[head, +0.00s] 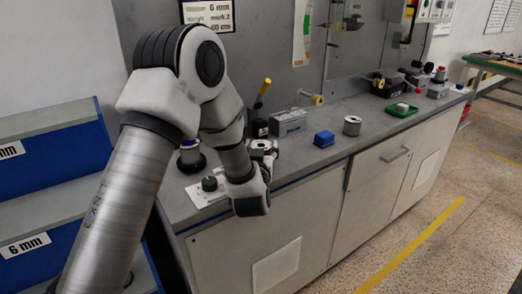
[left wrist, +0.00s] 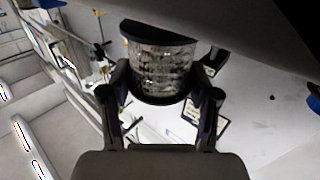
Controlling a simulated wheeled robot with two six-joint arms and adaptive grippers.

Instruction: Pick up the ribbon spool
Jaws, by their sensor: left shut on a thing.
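In the left wrist view, the ribbon spool (left wrist: 163,70) has black end flanges and a silvery, crinkled wound body. It sits between the two dark fingers of my left gripper (left wrist: 162,105), which is shut on it. In the head view, my left gripper (head: 263,149) is over the near part of the grey bench, partly hidden by my own wrist. The held spool cannot be made out clearly there. My right gripper is in neither view.
The floor at right is free.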

